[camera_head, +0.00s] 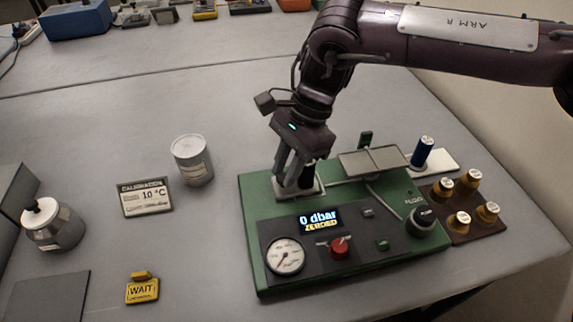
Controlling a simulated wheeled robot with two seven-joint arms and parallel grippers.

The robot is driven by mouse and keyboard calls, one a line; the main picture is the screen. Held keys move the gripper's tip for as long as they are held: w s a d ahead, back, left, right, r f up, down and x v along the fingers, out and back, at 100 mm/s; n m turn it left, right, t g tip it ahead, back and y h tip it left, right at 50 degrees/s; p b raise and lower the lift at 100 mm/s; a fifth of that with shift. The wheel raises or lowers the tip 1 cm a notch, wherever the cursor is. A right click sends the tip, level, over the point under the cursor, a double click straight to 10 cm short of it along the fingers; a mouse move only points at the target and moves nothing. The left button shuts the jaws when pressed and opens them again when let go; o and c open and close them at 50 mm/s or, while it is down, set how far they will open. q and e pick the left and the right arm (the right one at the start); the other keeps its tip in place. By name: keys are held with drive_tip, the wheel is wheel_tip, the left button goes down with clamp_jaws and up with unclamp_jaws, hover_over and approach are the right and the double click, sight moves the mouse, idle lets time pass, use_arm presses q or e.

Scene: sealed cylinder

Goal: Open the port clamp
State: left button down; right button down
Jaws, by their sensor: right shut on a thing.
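The green test unit (255,225) stands on the table right of centre, and its display (319,218) reads "0 dbar ZEROED". My right gripper (294,182) points down at a small pale plate at the unit's back left. It is shut on a dark part there, which looks like the port clamp. The fingers hide most of that part, so I cannot tell whether the clamp is open or closed. My left gripper is not in view.
The unit carries a round gauge (285,256), a red knob (340,247) and a black knob (421,221). A blue cylinder (422,152) and several brass fittings on a brown tray (468,229) stand right. A grey can (193,160) and yellow WAIT sign (142,290) stand left.

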drive_tip(key=shift+s+a+p, duration=0.25)
drive_tip(key=shift+a, duration=1.05)
drive_tip(key=shift+s+a+p, duration=0.2)
drive_tip(key=shift+s+a, duration=0.05)
drive_tip(key=shift+a, duration=1)
drive_tip(key=shift+d, duration=0.1)
drive_tip(key=c, duration=1.2)
unclamp_jaws()
drive_tip(key=shift+a, duration=0.2)
drive_tip(key=shift+c, duration=0.2)
drive_tip(key=shift+d, duration=0.1)
drive_tip(key=shift+w+d+r, duration=0.15)
drive_tip(key=shift+w+r, duration=0.05)
drive_tip(key=shift+r, duration=0.3)
drive_tip(key=v, duration=0.6)
drive_tip(key=shift+r, duration=0.35)
